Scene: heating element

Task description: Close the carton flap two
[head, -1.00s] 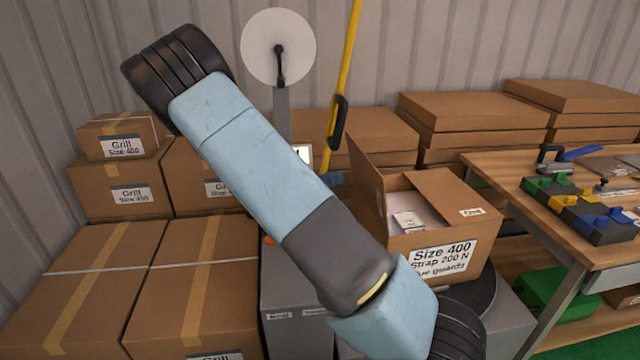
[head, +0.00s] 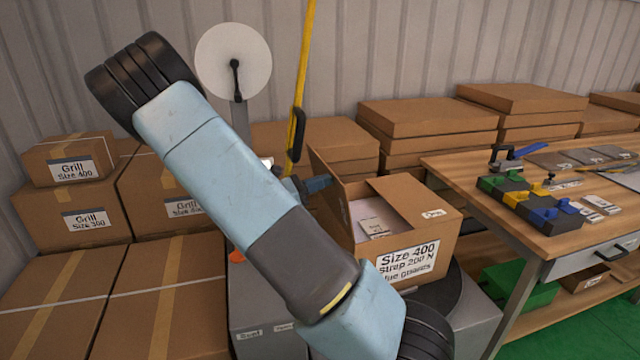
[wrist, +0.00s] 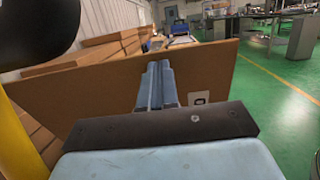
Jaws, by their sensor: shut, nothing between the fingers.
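The carton (head: 405,262) stands open on a dark round plate, its front marked "Size 400, Strap 200 N". One flap (head: 335,205) stands upright at its left. The right flap (head: 418,197), labelled "One", lies over the right part of the opening. In the wrist view, a brown panel (wrist: 100,100), which looks like the upright flap, fills the middle and carries a small white label. My gripper (wrist: 160,68) is shut and empty, its tips near the panel's top edge; contact is unclear. In the head view, my gripper (head: 322,184) shows at the upright flap's left edge, mostly behind my arm.
Inside the carton lies a white item (head: 374,227). A yellow pole (head: 300,90) and a white disc (head: 233,62) stand behind. Grill boxes (head: 75,205) fill the left, flat cartons (head: 425,120) the back. A workbench (head: 455,165) with colored blocks stands at right.

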